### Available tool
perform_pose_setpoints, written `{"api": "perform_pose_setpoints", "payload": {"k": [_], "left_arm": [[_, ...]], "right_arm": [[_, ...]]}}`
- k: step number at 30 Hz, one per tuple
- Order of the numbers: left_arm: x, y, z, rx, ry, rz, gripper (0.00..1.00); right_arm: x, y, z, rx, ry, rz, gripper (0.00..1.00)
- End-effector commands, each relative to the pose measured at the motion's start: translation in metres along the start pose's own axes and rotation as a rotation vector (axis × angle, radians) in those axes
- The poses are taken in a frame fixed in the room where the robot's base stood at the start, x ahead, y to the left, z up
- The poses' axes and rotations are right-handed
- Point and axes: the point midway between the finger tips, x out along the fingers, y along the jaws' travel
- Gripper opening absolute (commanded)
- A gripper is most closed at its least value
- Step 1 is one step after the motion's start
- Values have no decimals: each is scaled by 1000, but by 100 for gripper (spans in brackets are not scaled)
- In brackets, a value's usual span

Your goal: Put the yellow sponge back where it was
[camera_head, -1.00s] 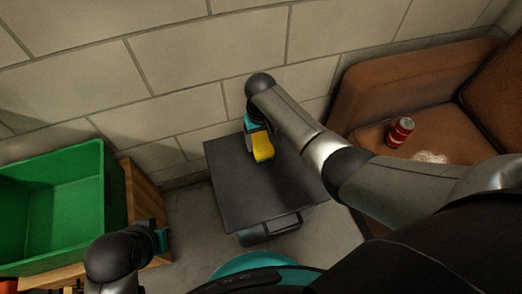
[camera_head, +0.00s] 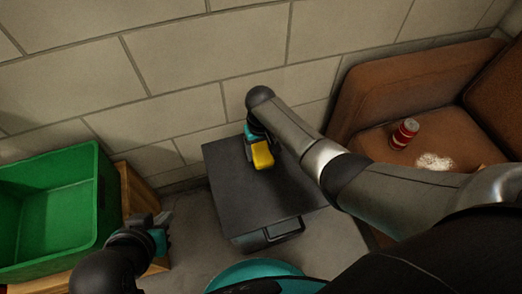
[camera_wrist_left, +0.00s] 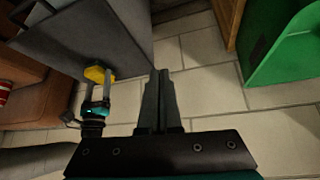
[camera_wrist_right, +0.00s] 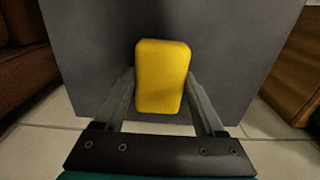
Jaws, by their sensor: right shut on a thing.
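The yellow sponge (camera_head: 262,155) is between the fingers of my right gripper (camera_head: 254,146), over the far part of a dark grey table top (camera_head: 265,197). In the right wrist view the sponge (camera_wrist_right: 162,75) is upright in the picture, with a finger against each side. The left wrist view also shows the sponge (camera_wrist_left: 99,74) in the right gripper, close to the dark surface. I cannot tell whether it touches the top. My left gripper (camera_head: 163,228) is beside the green crate, its fingers together and empty in the left wrist view (camera_wrist_left: 160,85).
A green crate (camera_head: 98,215) stands on a wooden box (camera_head: 140,192) at the left. A brown sofa (camera_head: 375,85) with a red can (camera_head: 404,134) and a whitish patch (camera_head: 435,161) is at the right. A block wall (camera_head: 180,60) is behind. The near table top is clear.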

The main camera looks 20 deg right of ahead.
Motion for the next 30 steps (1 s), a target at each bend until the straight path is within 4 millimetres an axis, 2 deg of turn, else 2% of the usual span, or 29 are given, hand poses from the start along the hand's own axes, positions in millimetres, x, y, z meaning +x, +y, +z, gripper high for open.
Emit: {"api": "perform_pose_setpoints", "payload": {"k": [2, 3, 10, 20, 25, 30], "left_arm": [[2, 1, -1, 1, 12, 4, 0], [2, 2, -1, 1, 12, 4, 0], [2, 1, -1, 1, 11, 4, 0], [0, 0, -1, 0, 2, -1, 0], [-4, -9, 9, -5, -85, -23, 0], [-12, -21, 26, -18, -227, -54, 0]], "right_arm": [[2, 0, 0, 0, 0, 0, 27], [2, 0, 0, 0, 1, 0, 74], [2, 0, 0, 0, 0, 0, 100], [0, 0, 0, 0, 0, 0, 100], [-15, 0, 0, 1, 1, 0, 100], [-35, 0, 0, 1, 1, 0, 100]]}}
